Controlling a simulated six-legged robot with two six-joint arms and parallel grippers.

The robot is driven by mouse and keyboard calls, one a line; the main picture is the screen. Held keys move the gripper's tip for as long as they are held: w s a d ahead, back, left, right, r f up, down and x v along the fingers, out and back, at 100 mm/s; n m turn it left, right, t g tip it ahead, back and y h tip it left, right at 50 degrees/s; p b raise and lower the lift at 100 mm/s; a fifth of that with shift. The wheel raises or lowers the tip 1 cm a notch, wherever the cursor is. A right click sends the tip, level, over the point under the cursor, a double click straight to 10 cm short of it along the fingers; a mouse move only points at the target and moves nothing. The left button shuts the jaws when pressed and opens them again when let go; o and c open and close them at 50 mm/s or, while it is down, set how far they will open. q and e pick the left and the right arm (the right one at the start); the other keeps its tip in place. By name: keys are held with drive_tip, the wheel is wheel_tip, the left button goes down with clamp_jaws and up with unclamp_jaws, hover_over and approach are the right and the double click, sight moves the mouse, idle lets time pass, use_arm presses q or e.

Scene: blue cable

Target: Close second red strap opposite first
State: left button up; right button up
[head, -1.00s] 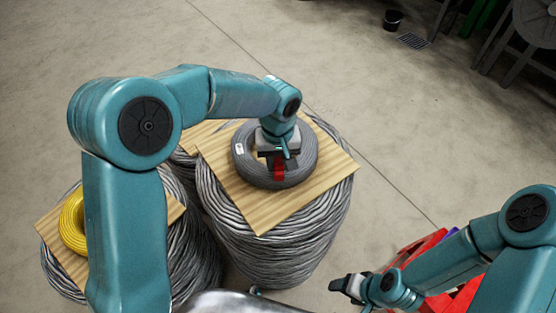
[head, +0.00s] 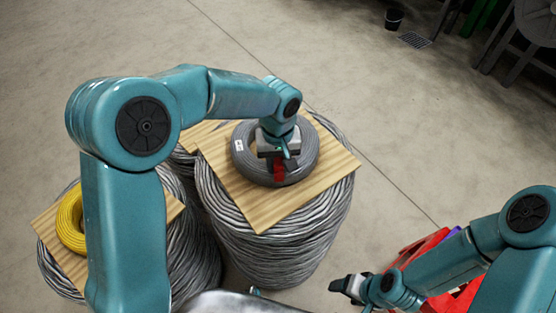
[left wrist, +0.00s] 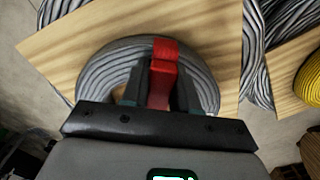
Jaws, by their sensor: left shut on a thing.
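A grey cable coil (head: 303,160) with a small white label lies flat on a square wooden board (head: 262,215). My left gripper (head: 279,164) points down over the coil's near side and is shut on a red strap (head: 279,174). In the left wrist view, the red strap (left wrist: 163,62) crosses the ring of the coil (left wrist: 105,75) and rises between the two dark fingers. Part of the coil and its centre are hidden by my gripper. I see no other red strap. My right gripper (head: 350,287) hangs at the lower right, away from the coil; its jaw opening is unclear.
The board rests on a large drum of grey cable (head: 275,260). A yellow coil (head: 70,220) lies on another board to the left. Red crates (head: 425,245) stand at the lower right beside my right arm. Open concrete floor lies behind and right.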

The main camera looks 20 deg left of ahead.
use_arm(q)
drive_tip(key=shift+f, duration=0.25)
drive_tip(key=shift+w+r, duration=0.1)
drive_tip(key=shift+r, duration=0.15)
drive_tip(key=shift+r+p, duration=0.3)
drive_tip(key=shift+r, duration=0.15)
drive_tip(key=shift+d+r, duration=0.1)
drive_tip(key=shift+r, duration=0.05)
idle(0.6)
drive_tip(key=shift+f+b, duration=0.7)
drive_tip(key=shift+f, duration=0.15)
drive_tip(key=shift+r+p, duration=0.5)
drive_tip(key=shift+r, duration=0.25)
drive_tip(key=shift+r, duration=0.1)
drive_tip(key=shift+f, duration=0.2)
